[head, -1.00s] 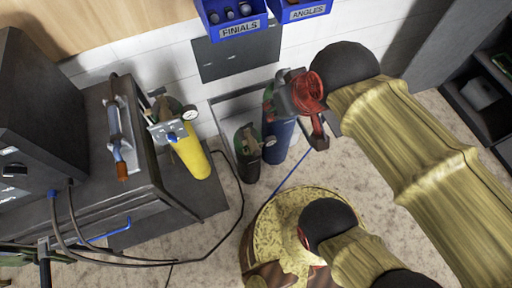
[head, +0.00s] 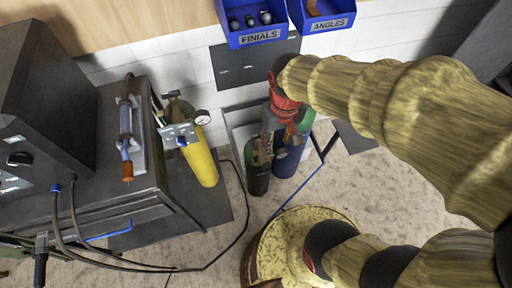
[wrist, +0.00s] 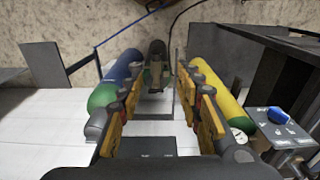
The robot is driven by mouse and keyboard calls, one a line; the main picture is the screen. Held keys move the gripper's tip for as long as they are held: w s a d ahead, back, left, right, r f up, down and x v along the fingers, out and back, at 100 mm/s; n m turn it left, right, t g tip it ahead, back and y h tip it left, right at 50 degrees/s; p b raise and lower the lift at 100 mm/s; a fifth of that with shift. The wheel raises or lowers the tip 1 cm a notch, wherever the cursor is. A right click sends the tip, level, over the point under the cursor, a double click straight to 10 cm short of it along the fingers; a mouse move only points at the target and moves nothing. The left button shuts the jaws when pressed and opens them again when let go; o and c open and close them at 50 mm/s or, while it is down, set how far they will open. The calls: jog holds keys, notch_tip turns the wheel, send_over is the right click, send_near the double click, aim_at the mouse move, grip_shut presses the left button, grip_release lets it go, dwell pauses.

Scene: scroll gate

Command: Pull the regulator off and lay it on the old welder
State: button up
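A metal regulator-like fitting with a blue knob (head: 179,133) and a round gauge (head: 203,117) sits at the top of the yellow cylinder (head: 201,165); it also shows at the right of the wrist view (wrist: 280,135). A dark machine with a knob and hoses (head: 45,105), possibly the old welder, stands at the left. My gripper (head: 272,132) is over the blue cylinder (head: 288,160) and small dark cylinder (head: 258,178), partly hiding them. In the wrist view, its fingers (wrist: 168,100) are apart with nothing between them. The dark cylinder's top fitting is hard to make out.
A torch-like tool (head: 126,125) lies on the dark cabinet (head: 108,190). Hoses trail over the cabinet front and floor. Blue bins (head: 255,22) hang on the wall above. Open floor (head: 370,190) lies right of the cylinders.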

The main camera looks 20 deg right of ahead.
jog(key=w+a+f+g+b, duration=0.1)
jog(key=w+f, duration=0.3)
jog(key=f, duration=0.8)
jog(key=w+a+f+g+b, duration=0.1)
jog(key=w+f, duration=0.3)
jog(key=f, duration=0.8)
jog(key=t, duration=0.1)
send_over(255, 153)
jog(key=shift+s+d+f+m, duration=0.1)
jog(key=shift+f+m, duration=0.2)
jog(key=shift+f, duration=0.55)
notch_tip(255, 153, down, 7)
jog(key=b, duration=0.2)
jog(key=shift+f+b, duration=0.15)
jog(key=shift+b, duration=0.2)
jog(key=shift+c, duration=0.6)
jog(key=c, duration=0.7)
grip_shut()
